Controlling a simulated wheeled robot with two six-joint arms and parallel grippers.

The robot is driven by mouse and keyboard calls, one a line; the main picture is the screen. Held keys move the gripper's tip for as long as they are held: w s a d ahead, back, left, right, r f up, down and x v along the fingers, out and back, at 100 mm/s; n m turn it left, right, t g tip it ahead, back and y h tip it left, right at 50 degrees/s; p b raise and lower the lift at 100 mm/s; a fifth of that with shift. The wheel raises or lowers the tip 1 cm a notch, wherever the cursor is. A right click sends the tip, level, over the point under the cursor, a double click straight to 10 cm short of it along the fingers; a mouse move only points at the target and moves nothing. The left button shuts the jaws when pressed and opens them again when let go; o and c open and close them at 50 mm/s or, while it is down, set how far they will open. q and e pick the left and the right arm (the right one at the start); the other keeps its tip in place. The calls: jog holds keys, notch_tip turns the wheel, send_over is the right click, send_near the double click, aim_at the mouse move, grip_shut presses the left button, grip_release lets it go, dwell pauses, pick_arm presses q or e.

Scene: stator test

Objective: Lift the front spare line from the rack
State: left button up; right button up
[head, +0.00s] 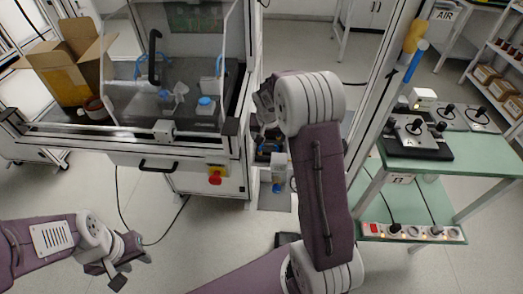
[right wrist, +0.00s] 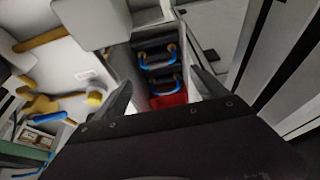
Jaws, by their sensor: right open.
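In the right wrist view, two short blue curved lines with brown ends sit one beyond the other in a dark narrow rack (right wrist: 142,75). One blue line (right wrist: 158,64) is higher in the picture; the other blue line (right wrist: 168,86) is lower, above a red patch. I cannot tell for certain which is the front one. My right gripper (right wrist: 160,92) is open and empty, its fingers apart on either side of the rack. In the head view my right arm hides much of this spot. My left gripper (head: 124,266) is low at the left, away from the rack; its jaw opening is unclear.
A clear-walled test cabinet (head: 165,70) stands left of my right arm, with a red stop button (head: 215,178) on its front. An open cardboard box (head: 68,68) is at the left. A green bench (head: 425,165) with black-knobbed devices is at the right.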

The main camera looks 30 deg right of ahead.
aim_at(269, 145)
jog(key=x, duration=0.3)
jog(key=shift+s+f+b, duration=0.15)
jog(key=shift+f+b, duration=0.05)
jog(key=shift+b, duration=0.2)
jog(key=b+x, duration=0.1)
jog(key=x, duration=0.4)
jog(key=shift+d+f, duration=0.1)
jog(key=shift+f, duration=0.15)
